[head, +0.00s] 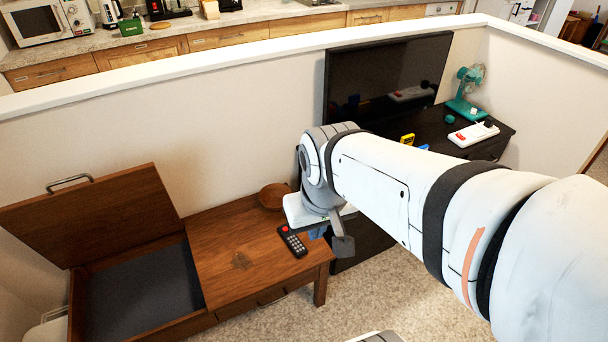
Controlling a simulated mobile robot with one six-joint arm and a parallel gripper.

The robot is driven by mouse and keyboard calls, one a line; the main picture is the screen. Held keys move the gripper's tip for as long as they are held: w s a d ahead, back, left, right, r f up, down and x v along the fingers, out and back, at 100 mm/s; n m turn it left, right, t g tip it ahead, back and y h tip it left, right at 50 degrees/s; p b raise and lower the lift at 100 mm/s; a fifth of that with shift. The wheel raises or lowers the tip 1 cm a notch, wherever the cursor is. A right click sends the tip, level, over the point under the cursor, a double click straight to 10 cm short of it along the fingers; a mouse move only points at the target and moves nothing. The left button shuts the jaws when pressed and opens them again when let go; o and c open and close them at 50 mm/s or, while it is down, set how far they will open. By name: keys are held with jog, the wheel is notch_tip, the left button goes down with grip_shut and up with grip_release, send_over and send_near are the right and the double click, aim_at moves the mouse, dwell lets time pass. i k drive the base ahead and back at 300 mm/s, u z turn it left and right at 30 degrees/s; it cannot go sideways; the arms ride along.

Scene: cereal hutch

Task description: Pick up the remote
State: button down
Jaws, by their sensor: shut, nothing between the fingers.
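The remote (294,242), dark with a red button at one end and pale keys, lies on the wooden top of a low brown chest (225,240), close to its right end. My gripper (343,246) shows just right of the remote, beyond the chest's right edge in the picture. It is shut and empty, and my own arm hides part of it. The remote is apart from the gripper in the picture; their difference in height is hard to tell.
The chest's left lid (95,215) stands open above a grey-lined compartment (135,285). A round wooden bowl (273,196) sits at the back of the top. Behind my arm, a black TV (385,75), a teal fan (468,90) and a power strip (473,133) stand on a dark cabinet.

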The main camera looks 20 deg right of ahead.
aim_at(294, 242)
jog(key=z, duration=0.15)
jog(key=k, duration=0.35)
jog(key=i, duration=1)
jog(key=z, duration=1.35)
jog(key=k, duration=1.2)
jog(key=u, duration=0.8)
jog(key=i, duration=0.8)
jog(key=z, duration=0.05)
